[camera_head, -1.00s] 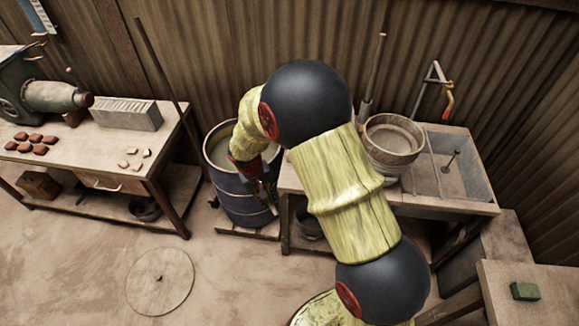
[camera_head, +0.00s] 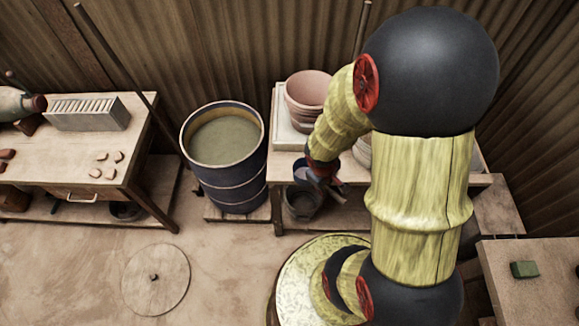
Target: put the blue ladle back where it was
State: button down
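I cannot make out a blue ladle for certain in the head view. My gripper (camera_head: 325,180) is small and dark, at the front edge of the middle bench (camera_head: 350,196), above a dark bucket (camera_head: 303,203) low at that bench. Whether its fingers are open or hold something is not clear. A dark blue barrel (camera_head: 232,190) with murky greenish liquid (camera_head: 225,138) stands left of my gripper, apart from it. My arm hides much of the bench's right side.
Stacked terracotta bowls (camera_head: 307,92) stand on a pale tray (camera_head: 283,128). The left table (camera_head: 75,145) holds a slotted grey block (camera_head: 88,113) and small tile pieces. A round lid (camera_head: 156,279) lies on the floor. A green block (camera_head: 524,269) sits on the right table (camera_head: 530,300).

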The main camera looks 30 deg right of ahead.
aim_at(303, 170)
jog(key=w+f, duration=0.1)
jog(key=w, duration=0.2)
jog(key=w+f+b, duration=0.1)
jog(key=w+f, duration=0.1)
jog(key=w, duration=0.1)
jog(key=w+d+f, duration=0.1)
jog(key=w+f, duration=0.1)
jog(key=w, duration=0.1)
jog(key=shift+b, duration=0.4)
jog(key=w+f, duration=0.1)
jog(key=w+f+b, duration=0.1)
jog(key=f, duration=0.1)
jog(key=w+f, duration=0.1)
jog(key=w, duration=0.1)
jog(key=shift+d+f, duration=0.25)
jog(key=shift+d, duration=0.05)
jog(key=shift+w+f, duration=0.1)
jog(key=shift+f, duration=0.1)
jog(key=shift+a+b+x, duration=0.15)
jog(key=shift+b+x, duration=0.35)
jog(key=shift+x, duration=0.3)
jog(key=shift+a+b+x, duration=0.15)
jog(key=shift+b+x, duration=0.35)
jog(key=shift+x, duration=0.3)
jog(key=shift+f, duration=0.1)
jog(key=shift+f, duration=0.15)
jog(key=c, duration=1.9)
grip_release()
jog(key=shift+o, duration=0.8)
jog(key=shift+r, duration=0.2)
